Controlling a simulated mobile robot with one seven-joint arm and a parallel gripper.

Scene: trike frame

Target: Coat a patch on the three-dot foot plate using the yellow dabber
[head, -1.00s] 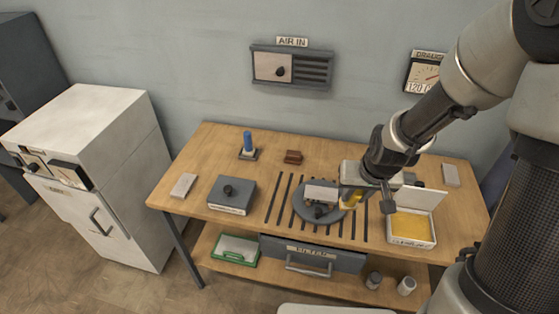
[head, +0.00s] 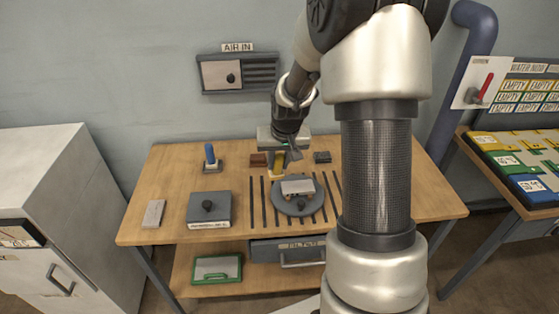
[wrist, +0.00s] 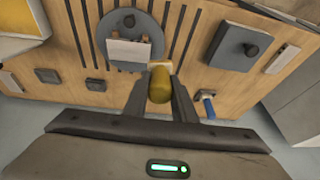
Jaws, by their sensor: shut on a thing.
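My gripper (wrist: 160,95) is shut on the yellow dabber (wrist: 160,84), which also shows in the head view (head: 279,160). The dabber points away from the wrist, with a pale end at its tip. A pale plate (head: 297,187) sits on the round grey turntable (head: 288,206); in the wrist view the plate (wrist: 128,52) lies left of the dabber tip. My gripper (head: 279,157) is behind the turntable and a little left of the plate. The dabber appears apart from the plate. No dot marks can be made out on the plate.
A dark lidded box (head: 208,210), a pale block (head: 154,214) and a blue-handled tool (head: 210,157) stand left on the bench (head: 175,180). A brown block (head: 258,160) is close beside my gripper. An open yellow tray (wrist: 20,22) shows in the wrist view.

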